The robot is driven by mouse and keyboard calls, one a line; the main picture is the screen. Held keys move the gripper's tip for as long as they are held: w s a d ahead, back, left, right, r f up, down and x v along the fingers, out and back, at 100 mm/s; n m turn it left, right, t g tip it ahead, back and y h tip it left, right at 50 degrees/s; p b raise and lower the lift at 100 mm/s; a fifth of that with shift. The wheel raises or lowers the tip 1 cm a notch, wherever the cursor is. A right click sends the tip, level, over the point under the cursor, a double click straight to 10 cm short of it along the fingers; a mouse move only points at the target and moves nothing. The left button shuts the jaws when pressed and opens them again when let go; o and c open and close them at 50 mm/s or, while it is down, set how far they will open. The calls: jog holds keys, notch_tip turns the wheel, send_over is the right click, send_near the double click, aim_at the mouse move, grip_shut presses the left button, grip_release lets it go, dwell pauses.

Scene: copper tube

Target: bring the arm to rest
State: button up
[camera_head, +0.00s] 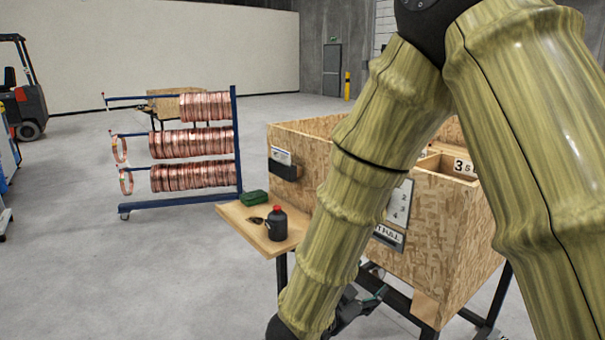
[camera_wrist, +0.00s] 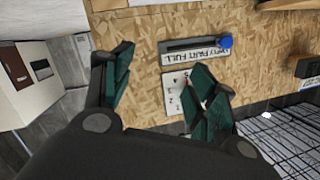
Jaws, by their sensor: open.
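My arm crosses the right half of the head view, its ribbed yellow-green links hanging down in front of a chipboard crate (camera_head: 455,235). My gripper (camera_head: 372,298) shows only in part at the bottom of that view, low beside the crate, with much of it hidden behind the arm. In the wrist view my gripper (camera_wrist: 163,62) is open, its dark green fingers apart with nothing between them.
A wooden side shelf (camera_head: 240,228) on the crate holds a dark bottle with a red cap (camera_head: 277,224) and a green case (camera_head: 254,197). A blue rack (camera_head: 238,150) of copper coils (camera_head: 192,141) stands behind. Floor at the left front is clear.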

jog(key=s+d+f+n+g+y, duration=0.1)
jog(key=s+d+f+n+y, duration=0.15)
jog(key=f, duration=0.75)
jog(key=s+d+f+n+g+y, duration=0.1)
jog(key=s+f+n+g+y, duration=0.15)
jog(key=f, duration=0.75)
jog(key=s+d+f+n+g+y, duration=0.1)
jog(key=s+d+f+n+y, duration=0.2)
jog(key=f, duration=0.8)
jog(key=s+d+f+n+g+y, duration=0.1)
jog(key=s+f+n+g, duration=0.1)
jog(key=s+f, duration=0.5)
jog(key=s+d+f+n+g+y, duration=0.1)
jog(key=s+f+g, duration=0.4)
jog(key=s, duration=1.3)
jog(key=shift+s+d+f+n+p, duration=0.35)
jog(key=shift+d+f+n+p, duration=0.1)
jog(key=shift+d+f+n, duration=0.35)
jog(key=shift+g, duration=0.25)
